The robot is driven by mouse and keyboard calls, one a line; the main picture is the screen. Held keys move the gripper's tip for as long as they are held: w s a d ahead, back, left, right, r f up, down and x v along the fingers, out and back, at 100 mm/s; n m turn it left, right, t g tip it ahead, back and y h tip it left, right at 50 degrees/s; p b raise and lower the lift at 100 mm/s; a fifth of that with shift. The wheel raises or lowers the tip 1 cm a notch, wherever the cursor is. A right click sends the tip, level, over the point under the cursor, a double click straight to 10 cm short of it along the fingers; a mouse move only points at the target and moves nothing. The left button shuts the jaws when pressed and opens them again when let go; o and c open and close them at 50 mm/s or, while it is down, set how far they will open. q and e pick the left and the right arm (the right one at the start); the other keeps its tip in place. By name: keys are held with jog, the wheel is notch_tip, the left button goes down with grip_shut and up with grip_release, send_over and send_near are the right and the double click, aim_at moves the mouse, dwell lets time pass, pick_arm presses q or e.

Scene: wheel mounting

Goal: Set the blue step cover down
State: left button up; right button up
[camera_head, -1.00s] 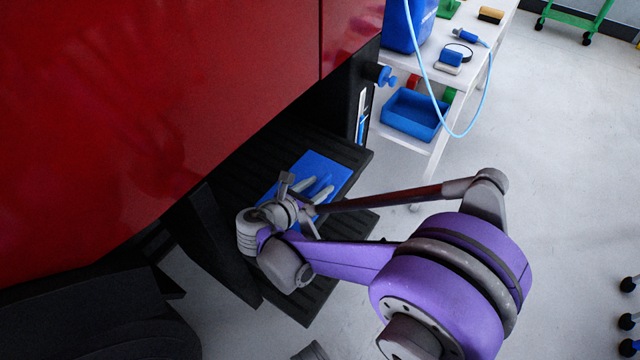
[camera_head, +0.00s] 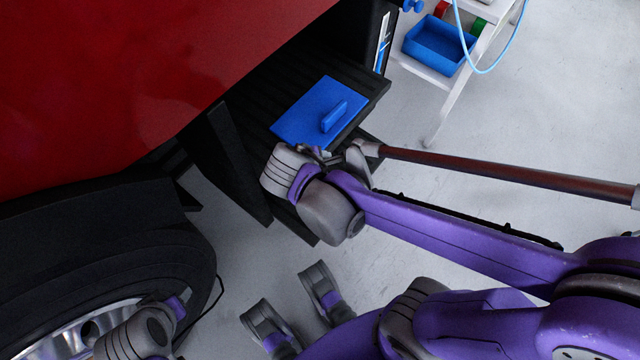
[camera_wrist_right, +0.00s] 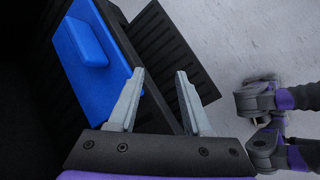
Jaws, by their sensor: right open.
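The blue step cover (camera_head: 302,112) is a flat blue plate with a raised block handle. It lies flat on the black ribbed upper step (camera_head: 262,92) beside the red body. My right gripper (camera_head: 328,156) is just off the cover's near edge, its fingers partly hidden by its own wrist. In the right wrist view, the right gripper (camera_wrist_right: 160,76) has its two fingers apart with nothing between them. The cover (camera_wrist_right: 102,70) and its handle (camera_wrist_right: 84,42) are to the left of the fingers there.
The red body (camera_head: 130,70) overhangs the step on the left. A black tyre (camera_head: 130,245) is at lower left. A lower black step (camera_wrist_right: 160,50) shows beyond the fingers. A white trolley with a blue bin (camera_head: 436,46) stands at upper right.

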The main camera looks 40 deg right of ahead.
jog(key=s+a+f+m+t+y, duration=0.1)
jog(key=s+a+m+y, duration=0.5)
jog(key=m, duration=0.6)
jog(key=shift+f+t, duration=0.3)
jog(key=shift+t, duration=0.2)
